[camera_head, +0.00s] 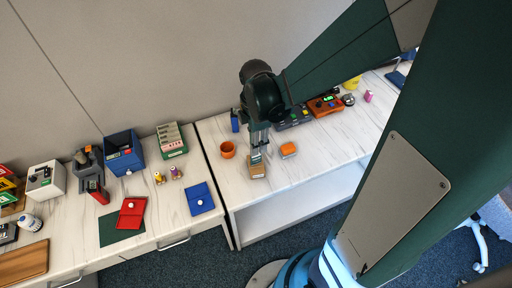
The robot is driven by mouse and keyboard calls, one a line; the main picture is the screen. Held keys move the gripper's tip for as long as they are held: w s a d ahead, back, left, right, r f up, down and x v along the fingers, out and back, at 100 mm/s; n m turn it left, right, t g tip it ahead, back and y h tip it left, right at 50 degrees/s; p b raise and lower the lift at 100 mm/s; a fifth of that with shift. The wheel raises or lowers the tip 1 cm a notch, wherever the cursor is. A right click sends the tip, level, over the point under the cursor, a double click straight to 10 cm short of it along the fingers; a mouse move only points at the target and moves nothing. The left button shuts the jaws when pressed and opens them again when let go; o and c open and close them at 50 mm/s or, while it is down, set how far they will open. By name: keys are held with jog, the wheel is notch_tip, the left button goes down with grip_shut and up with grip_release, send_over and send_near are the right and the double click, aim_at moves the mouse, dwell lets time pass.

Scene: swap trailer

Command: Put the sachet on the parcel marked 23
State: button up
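A small brown cardboard parcel (257,172) lies near the front edge of the right-hand white table. Its marking is too small to read. My gripper (257,157) points down right at the parcel, over its back part; I cannot tell whether it touches. The fingers are too small to show whether they are open or shut, or whether they hold anything. I cannot make out a sachet for certain. A small orange item (288,150) lies on the table just right of my gripper.
An orange cup (228,149) stands close left of my gripper. Dark devices (293,119) and an orange-brown device (325,105) stand behind to the right. A gap separates the tables.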

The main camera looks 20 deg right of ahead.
jog(key=shift+r, duration=1.3)
jog(key=shift+r, duration=0.15)
jog(key=s+a+r+m+t, duration=0.1)
jog(key=s+r+m+t, duration=0.2)
jog(key=r+m, duration=0.5)
jog(key=s+a+r+m+t, duration=0.1)
jog(key=s+r+m+t, duration=0.3)
jog(key=r+m, duration=0.5)
jog(key=shift+s+r+m, duration=0.15)
jog(key=shift+s+m, duration=0.35)
jog(key=shift+s, duration=0.55)
dwell(0.4)
